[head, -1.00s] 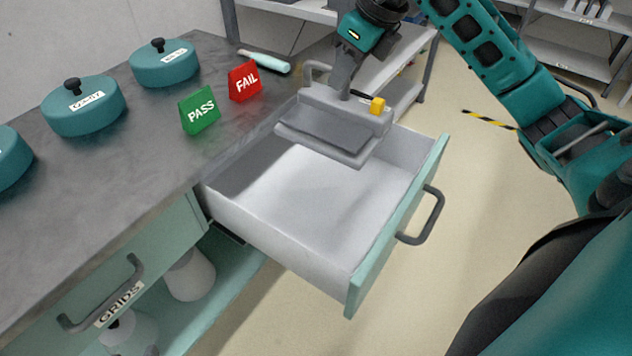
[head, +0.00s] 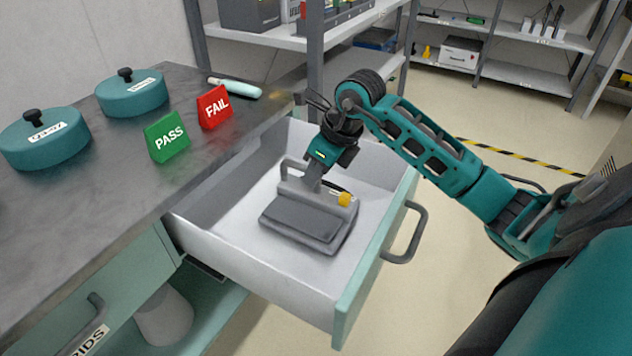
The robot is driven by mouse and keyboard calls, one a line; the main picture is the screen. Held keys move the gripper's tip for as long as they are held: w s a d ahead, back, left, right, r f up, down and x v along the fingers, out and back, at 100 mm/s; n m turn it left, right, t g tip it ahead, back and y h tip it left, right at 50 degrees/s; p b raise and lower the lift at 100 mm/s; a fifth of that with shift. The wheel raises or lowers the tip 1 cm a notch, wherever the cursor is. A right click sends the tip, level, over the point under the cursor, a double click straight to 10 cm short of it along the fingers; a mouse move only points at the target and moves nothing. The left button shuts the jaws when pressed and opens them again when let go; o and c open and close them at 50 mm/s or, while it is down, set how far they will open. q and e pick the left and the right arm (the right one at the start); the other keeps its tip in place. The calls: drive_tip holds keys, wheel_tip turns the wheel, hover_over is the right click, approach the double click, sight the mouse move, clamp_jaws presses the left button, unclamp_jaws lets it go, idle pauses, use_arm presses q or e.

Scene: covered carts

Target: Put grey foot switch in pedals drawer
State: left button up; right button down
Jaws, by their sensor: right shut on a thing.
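The grey foot switch (head: 305,222), with a dark grey pedal plate, a loop handle and a yellow knob, is inside the open drawer (head: 262,268). It sits low, at or just above the drawer floor; I cannot tell whether it touches. My right gripper (head: 316,184) comes down from above and is shut on the foot switch near its back edge. The fingertips are partly hidden by the gripper body. The drawer is white inside with a pale green front and a grey handle. No label on its front is visible. My left gripper is out of view.
The grey worktop (head: 90,215) beside the drawer holds a green PASS sign (head: 168,137), a red FAIL sign (head: 215,107) and teal lidded pots (head: 132,93). A drawer labelled GRIDS (head: 90,340) is at lower left. Shelves stand behind. The drawer's front-left floor is clear.

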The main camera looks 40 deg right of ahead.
wheel_tip(320, 180, down, 2)
drive_tip(key=shift+f, duration=0.25)
drive_tip(key=shift+f+b, duration=0.1)
drive_tip(key=shift+b, duration=0.2)
drive_tip(key=c, duration=1.1)
unclamp_jaws()
drive_tip(key=shift+s+r, duration=0.1)
drive_tip(key=shift+r, duration=0.45)
drive_tip(key=p+v, duration=0.2)
drive_tip(key=v, duration=0.9)
drive_tip(key=shift+p, duration=0.35)
